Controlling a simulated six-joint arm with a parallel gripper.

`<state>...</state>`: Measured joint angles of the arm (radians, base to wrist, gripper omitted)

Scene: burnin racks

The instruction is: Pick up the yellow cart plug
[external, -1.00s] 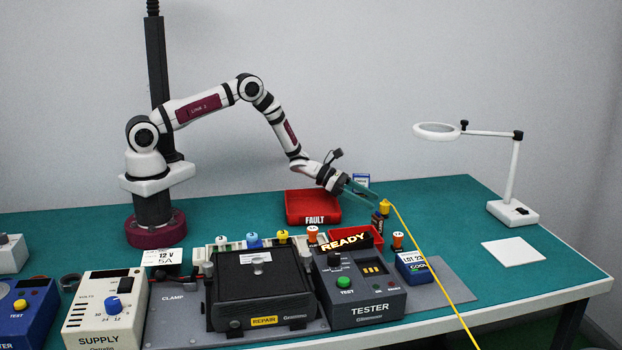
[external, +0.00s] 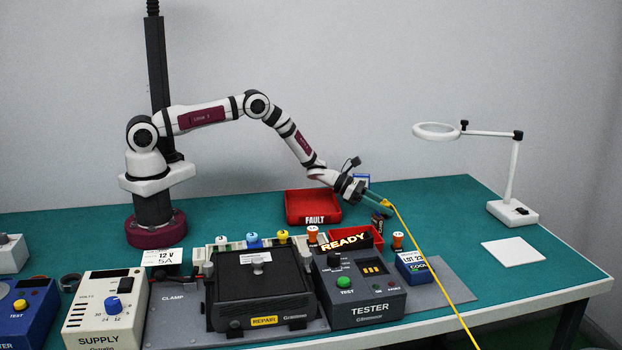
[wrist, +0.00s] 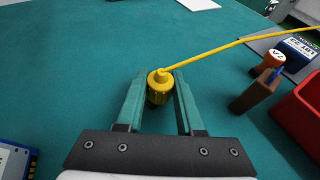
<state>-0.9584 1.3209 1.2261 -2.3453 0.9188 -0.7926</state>
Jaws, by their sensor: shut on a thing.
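The yellow cart plug (wrist: 159,84) has a ribbed round body with a dark lower part, and a yellow cable (wrist: 215,51) leaves its top. In the wrist view it sits between the fingertips of my gripper (wrist: 156,92), which is shut on it. In the external view the yellow plug (external: 385,203) shows at the tip of my gripper (external: 382,205), near the bench surface. The far side of the plug is hidden. I cannot tell whether its lower end touches the bench.
The cable runs to the front right over the bench edge. A dark block (external: 378,222), a red bin (external: 345,240) and a blue LOT box (external: 413,266) stand close by. The red FAULT tray (external: 312,206) is to the left. Bench to the right is clear up to the magnifier lamp (external: 513,208).

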